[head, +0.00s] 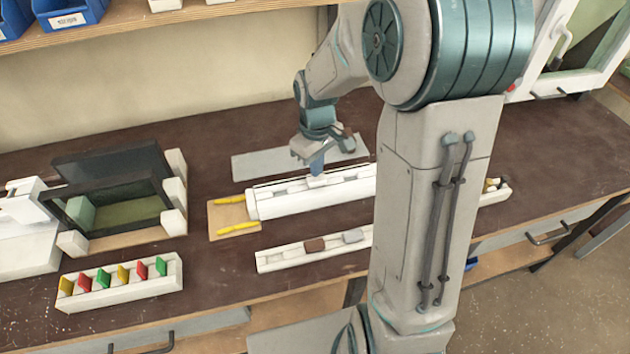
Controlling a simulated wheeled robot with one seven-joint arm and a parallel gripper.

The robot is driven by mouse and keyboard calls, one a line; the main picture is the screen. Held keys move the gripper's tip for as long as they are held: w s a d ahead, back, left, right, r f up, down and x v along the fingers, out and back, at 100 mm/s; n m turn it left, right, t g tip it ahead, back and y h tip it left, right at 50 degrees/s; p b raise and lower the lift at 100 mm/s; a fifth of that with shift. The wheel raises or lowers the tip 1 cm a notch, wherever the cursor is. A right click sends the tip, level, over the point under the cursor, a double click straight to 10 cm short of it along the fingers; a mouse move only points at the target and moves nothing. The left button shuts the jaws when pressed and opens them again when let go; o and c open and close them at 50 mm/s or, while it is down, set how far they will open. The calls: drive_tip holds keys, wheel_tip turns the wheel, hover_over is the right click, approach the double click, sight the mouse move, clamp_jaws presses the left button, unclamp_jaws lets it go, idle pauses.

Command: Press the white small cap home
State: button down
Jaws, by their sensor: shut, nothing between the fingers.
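A long white profile (280,201) lies on the dark bench, with several light pieces along its top channel. My gripper (316,172) is shut and empty, pointing down just above or at the top of this profile. I cannot tell whether its fingertips touch a piece there. I cannot make out for certain which piece is the white small cap; it may be hidden under the fingers. My own arm covers the profile's right part.
A white rail (275,261) with a brown block (315,245) and a grey block (353,236) lies in front. A dark frame fixture (110,200) and a rack of coloured tabs (120,284) stand left. A grey plate (260,165) lies behind.

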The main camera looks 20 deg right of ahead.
drive_tip(key=shift+f, duration=0.15)
drive_tip(key=shift+f+b, duration=0.45)
drive_tip(key=shift+f, duration=0.05)
drive_tip(key=shift+f+b, duration=0.35)
drive_tip(key=shift+f, duration=0.15)
drive_tip(key=shift+r, duration=0.1)
idle(0.4)
drive_tip(key=shift+r+p, duration=2.75)
drive_tip(key=shift+r, duration=0.75)
